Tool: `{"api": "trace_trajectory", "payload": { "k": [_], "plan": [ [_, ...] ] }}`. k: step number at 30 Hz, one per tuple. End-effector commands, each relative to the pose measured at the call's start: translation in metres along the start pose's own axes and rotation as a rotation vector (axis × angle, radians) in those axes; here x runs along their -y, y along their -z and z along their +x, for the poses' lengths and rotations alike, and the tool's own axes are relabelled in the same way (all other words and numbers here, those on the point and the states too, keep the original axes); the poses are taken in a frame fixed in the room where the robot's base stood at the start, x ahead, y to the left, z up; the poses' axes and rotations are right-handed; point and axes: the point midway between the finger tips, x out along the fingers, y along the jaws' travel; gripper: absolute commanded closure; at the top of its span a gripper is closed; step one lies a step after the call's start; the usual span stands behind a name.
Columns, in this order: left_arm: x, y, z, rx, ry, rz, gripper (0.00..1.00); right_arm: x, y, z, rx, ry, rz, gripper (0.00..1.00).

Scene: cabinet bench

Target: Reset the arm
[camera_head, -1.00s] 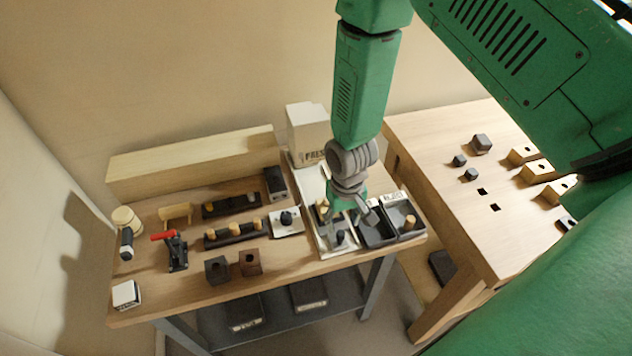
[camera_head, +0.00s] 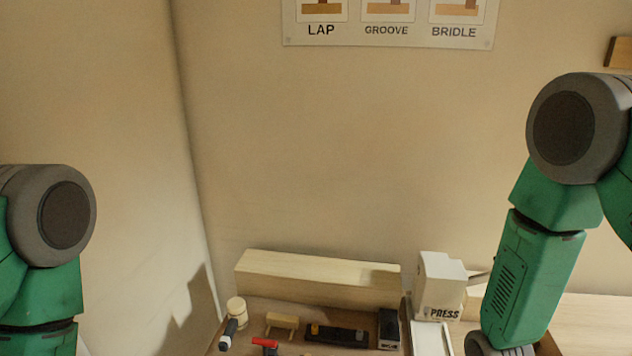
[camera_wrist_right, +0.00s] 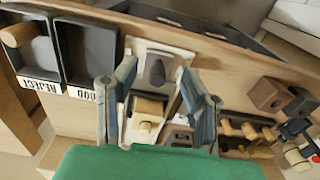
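My right arm (camera_head: 535,265) hangs down at the right of the head view, its gripper below the picture's lower edge. In the right wrist view my right gripper (camera_wrist_right: 156,72) is open, its two fingers well apart with nothing held between them. Beneath it are a light wooden block (camera_wrist_right: 148,107) and a dark knob (camera_wrist_right: 183,75) on a white plate (camera_wrist_right: 137,50). My left arm (camera_head: 45,260) shows at the left edge of the head view; its gripper is out of the picture.
The white press (camera_head: 440,285) stands at the bench's back, left of my right forearm. A long wooden beam (camera_head: 315,277), a mallet (camera_head: 236,308) and a red-handled clamp (camera_head: 264,342) are farther left. Black trays (camera_wrist_right: 88,52) lie left of the right gripper in the wrist view.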

Motion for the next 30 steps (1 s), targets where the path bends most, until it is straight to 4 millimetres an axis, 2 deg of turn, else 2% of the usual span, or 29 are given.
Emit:
{"api": "trace_trajectory", "payload": {
  "k": [1, 3, 6, 9, 12, 15, 18, 30],
  "plan": [
    [0.0, -0.002, 0.028, 0.001, 0.0, 0.0, 0.63, -0.003, -0.019, 0.037, 0.008, -0.002, -0.02, 0.61],
    [-0.001, -0.003, 0.053, 0.001, 0.0, 0.0, 0.63, -0.006, -0.043, 0.071, 0.005, -0.003, -0.053, 0.61],
    [-0.001, -0.005, 0.086, 0.002, 0.0, 0.0, 0.63, -0.011, -0.078, 0.114, -0.005, -0.002, -0.102, 0.61],
    [-0.001, -0.007, 0.117, 0.001, 0.0, 0.0, 0.63, -0.016, -0.111, 0.149, -0.014, -0.002, -0.149, 0.61],
    [-0.001, -0.008, 0.141, 0.001, 0.0, 0.0, 0.63, -0.021, -0.139, 0.174, -0.022, -0.001, -0.191, 0.61],
    [-0.001, -0.009, 0.158, 0.001, 0.0, 0.0, 0.63, -0.024, -0.158, 0.189, -0.031, -0.001, -0.222, 0.61],
    [-0.001, -0.009, 0.167, 0.001, 0.0, 0.0, 0.63, -0.026, -0.169, 0.196, -0.038, 0.0, -0.242, 0.61],
    [-0.001, -0.009, 0.167, 0.0, 0.0, 0.0, 0.63, -0.027, -0.174, 0.195, -0.043, 0.0, -0.251, 0.61]
  ]
}}
